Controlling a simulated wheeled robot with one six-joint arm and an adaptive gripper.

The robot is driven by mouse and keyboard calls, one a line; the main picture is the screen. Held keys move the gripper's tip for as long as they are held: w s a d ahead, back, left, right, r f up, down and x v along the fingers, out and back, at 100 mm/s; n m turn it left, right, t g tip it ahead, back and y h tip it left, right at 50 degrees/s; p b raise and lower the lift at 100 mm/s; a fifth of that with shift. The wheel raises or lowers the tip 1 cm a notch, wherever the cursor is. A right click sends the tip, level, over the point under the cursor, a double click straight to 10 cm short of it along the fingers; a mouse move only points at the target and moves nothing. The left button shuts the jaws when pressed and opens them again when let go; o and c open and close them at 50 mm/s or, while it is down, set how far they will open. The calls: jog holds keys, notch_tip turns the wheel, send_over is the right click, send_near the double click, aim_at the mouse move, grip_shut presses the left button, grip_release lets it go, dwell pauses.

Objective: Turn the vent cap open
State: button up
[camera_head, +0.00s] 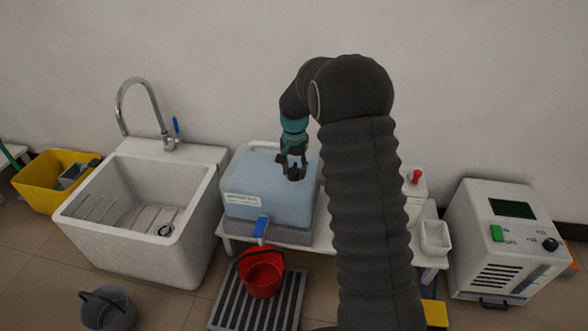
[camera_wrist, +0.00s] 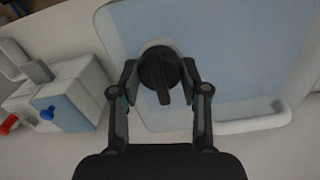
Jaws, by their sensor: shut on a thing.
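The vent cap (camera_wrist: 158,68) is a dark round cap with a raised bar across it, on top of a pale blue container (camera_head: 262,202). In the head view the cap (camera_head: 295,173) sits near the container's right side, partly hidden by the fingers. My gripper (camera_wrist: 160,82) points down at the container top. Its two fingers are shut on the cap, one on each side of it. The cap's bar runs nearly along the wrist picture's vertical, tilted a little.
A blue-handled tap (camera_head: 261,228) is on the container's front, above a red bucket (camera_head: 262,277) on a slatted grate. A white sink (camera_head: 140,215) stands left. A small box with a red knob (camera_head: 416,177) and a white machine (camera_head: 505,240) stand right.

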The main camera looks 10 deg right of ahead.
aim_at(294, 167)
jog(key=o, duration=1.1)
jog(key=shift+o, duration=0.2)
jog(key=shift+r, duration=0.1)
notch_tip(294, 167, up, 12)
